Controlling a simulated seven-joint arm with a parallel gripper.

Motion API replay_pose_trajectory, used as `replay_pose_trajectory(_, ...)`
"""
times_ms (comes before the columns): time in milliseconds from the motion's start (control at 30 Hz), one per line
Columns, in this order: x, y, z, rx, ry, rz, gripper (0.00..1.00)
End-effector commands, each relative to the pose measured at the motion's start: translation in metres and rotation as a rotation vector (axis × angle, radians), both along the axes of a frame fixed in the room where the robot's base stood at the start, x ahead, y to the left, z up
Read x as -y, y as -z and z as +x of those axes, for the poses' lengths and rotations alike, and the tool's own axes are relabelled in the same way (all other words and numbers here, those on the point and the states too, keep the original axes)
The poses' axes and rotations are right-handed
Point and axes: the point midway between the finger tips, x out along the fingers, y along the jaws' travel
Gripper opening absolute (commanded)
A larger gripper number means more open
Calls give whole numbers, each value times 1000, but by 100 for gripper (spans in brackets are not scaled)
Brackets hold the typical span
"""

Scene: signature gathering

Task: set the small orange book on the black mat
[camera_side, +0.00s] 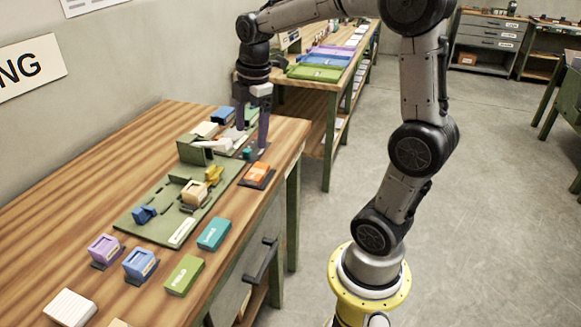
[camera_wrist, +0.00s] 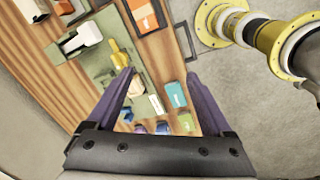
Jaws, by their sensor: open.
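The small orange book (camera_side: 258,172) lies flat on the black mat (camera_side: 245,184) near the right edge of the wooden table, with dark mat showing around it. In the wrist view the orange book (camera_wrist: 144,14) is at the top, on its dark mat, beyond my fingertips. My gripper (camera_side: 252,147) is open and empty, pointing down, a little behind the book and apart from it. Its two purple fingers also show in the wrist view (camera_wrist: 160,75), spread wide with nothing held between them.
A green board (camera_side: 150,226) with several small items and a green upright holder (camera_side: 194,152) stands left of the book. A teal book (camera_side: 214,233), a green book (camera_side: 184,275), a blue box (camera_side: 140,264) and a purple box (camera_side: 105,249) sit toward the front.

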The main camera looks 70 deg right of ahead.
Motion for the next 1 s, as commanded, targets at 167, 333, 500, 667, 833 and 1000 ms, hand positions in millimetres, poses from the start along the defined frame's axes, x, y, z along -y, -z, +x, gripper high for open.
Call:
replay_pose_trajectory(167, -55, -19, -44, 136, 318, 55, 85)
replay_pose_trajectory(333, -92, -19, -89, 248, 622, 167, 85)
replay_pose_trajectory(500, -113, -9, -126, 318, 865, 296, 85)
replay_pose_trajectory(667, -121, 0, -143, 342, 994, 374, 85)
replay_pose_trajectory(833, -123, 3, -147, 344, 1033, 394, 85)
replay_pose_trajectory(1000, -123, 2, -146, 344, 1032, 393, 85)
